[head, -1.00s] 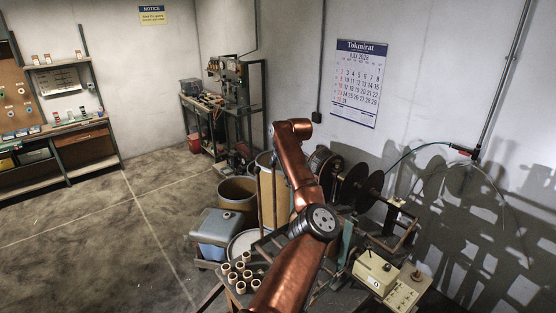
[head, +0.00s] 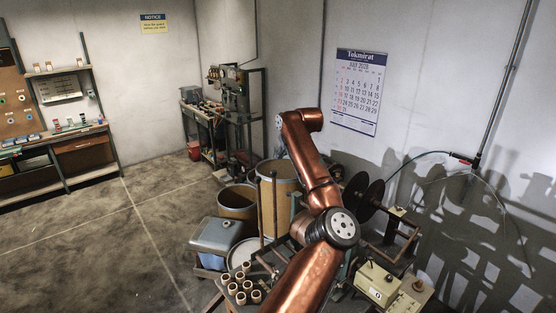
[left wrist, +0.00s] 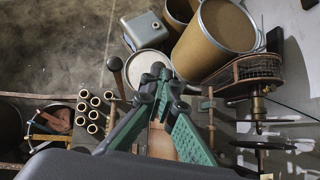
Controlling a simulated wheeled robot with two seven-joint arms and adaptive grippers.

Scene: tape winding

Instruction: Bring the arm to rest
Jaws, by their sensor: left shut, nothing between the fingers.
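My left arm (head: 318,188), copper-coloured, rises from the bottom of the head view and is bent at its far end. In that view the left gripper is mostly hidden behind the arm. In the left wrist view the left gripper (left wrist: 156,75) shows green fingers that meet at their tips, with nothing between them. It hangs above the work table area, with a group of short cardboard tubes (left wrist: 93,107) to its left. The same tubes (head: 242,284) stand at the table's near left in the head view. My right gripper is not in view.
Brown drums (head: 277,195) and a grey-blue box (head: 215,236) stand behind the table. A winding machine with a black disc (head: 364,196) is right of the arm. A beige control box (head: 376,284) sits at the lower right. Open floor (head: 90,240) lies left.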

